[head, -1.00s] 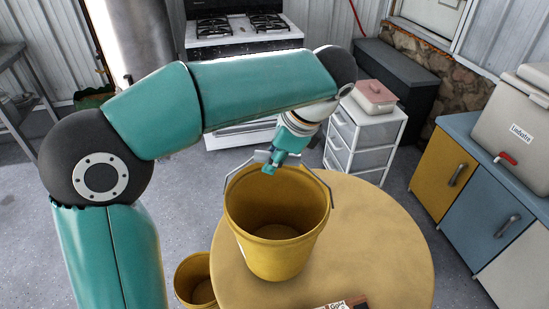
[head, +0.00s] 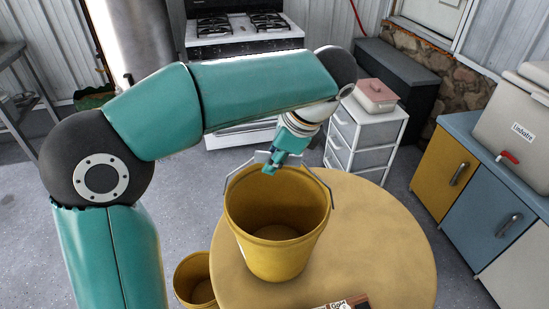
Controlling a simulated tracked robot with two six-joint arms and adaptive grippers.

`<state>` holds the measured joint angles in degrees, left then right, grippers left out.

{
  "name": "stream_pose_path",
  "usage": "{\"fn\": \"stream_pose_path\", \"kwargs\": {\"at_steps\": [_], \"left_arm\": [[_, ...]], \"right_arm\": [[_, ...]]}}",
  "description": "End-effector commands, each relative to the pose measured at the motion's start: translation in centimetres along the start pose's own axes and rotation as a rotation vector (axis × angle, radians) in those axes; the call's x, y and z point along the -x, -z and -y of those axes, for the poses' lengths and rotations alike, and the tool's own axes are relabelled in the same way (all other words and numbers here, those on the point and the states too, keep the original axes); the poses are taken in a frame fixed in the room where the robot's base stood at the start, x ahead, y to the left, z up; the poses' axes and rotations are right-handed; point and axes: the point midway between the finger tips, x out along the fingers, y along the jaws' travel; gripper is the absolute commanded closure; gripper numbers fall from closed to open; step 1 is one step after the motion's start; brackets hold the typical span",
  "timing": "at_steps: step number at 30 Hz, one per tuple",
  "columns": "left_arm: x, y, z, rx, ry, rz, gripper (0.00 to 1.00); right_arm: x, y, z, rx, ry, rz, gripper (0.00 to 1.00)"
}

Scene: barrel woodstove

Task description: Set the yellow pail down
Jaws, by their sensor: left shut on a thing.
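The yellow pail (head: 272,252) is upright at the left part of the round tan table (head: 385,240). Its inside shows empty, and its wire handle stands raised over the rim. My left gripper (head: 272,164) is above the pail's far rim, shut on the handle. I cannot tell for certain whether the pail's base touches the tabletop. My right gripper is not in view.
A second, smaller-looking yellow pail (head: 194,280) stands lower, left of the table. Small items (head: 345,303) lie at the table's near edge. The table's right side is clear. A white drawer unit (head: 368,135) and a stove (head: 245,35) stand behind.

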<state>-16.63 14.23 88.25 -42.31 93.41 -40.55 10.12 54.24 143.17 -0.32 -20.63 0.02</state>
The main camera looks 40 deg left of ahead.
Motion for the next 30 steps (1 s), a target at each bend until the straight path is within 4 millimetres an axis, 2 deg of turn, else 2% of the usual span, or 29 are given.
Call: {"fn": "stream_pose_path", "kwargs": {"at_steps": [7,30], "left_arm": [[0.08,-0.2,0.0,0.001,0.0,0.001,1.0],[-0.77,0.11,-0.15,0.003,0.001,0.0,1.0]], "right_arm": [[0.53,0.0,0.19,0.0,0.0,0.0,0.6],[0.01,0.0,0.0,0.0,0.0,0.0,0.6]]}}
